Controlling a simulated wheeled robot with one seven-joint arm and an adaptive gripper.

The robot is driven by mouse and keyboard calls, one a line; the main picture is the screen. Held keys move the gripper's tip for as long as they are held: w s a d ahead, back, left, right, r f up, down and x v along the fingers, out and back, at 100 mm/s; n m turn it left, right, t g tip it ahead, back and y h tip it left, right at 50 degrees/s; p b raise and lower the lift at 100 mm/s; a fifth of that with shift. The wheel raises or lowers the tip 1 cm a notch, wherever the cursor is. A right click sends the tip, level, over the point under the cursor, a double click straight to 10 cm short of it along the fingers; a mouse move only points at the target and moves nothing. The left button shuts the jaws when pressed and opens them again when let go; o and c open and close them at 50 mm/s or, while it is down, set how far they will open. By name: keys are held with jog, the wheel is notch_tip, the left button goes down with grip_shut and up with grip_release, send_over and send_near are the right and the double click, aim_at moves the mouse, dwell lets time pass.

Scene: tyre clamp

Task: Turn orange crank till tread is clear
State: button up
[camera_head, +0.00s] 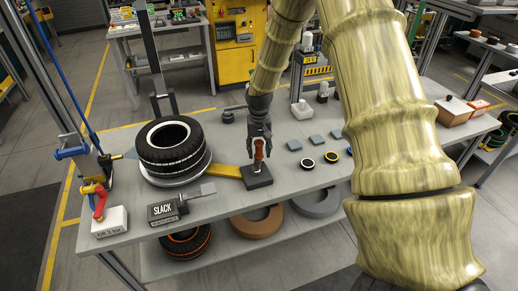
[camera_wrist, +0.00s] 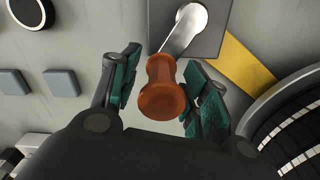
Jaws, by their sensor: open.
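The orange crank (camera_head: 259,149) stands on a dark square base on the grey bench, in the middle of the head view. In the wrist view the orange knob (camera_wrist: 162,88) sits at the end of a silver arm (camera_wrist: 184,30). My gripper (camera_head: 260,145) is over the crank. In the wrist view its teal-padded fingers (camera_wrist: 165,85) stand on either side of the knob, open, with gaps visible at both sides. The black tyre (camera_head: 172,146) with a white line round its tread lies on a round plate left of the crank. A yellow bar (camera_head: 226,171) runs between plate and base.
A box labelled SLACK (camera_head: 163,212) stands in front of the tyre. A white block with a red-handled valve (camera_head: 108,217) is at the bench's left. Small grey pads and rings (camera_head: 332,157) lie right of the crank. A dark post (camera_head: 155,60) rises behind the tyre.

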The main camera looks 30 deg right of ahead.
jog(key=shift+f, duration=0.4)
grip_shut()
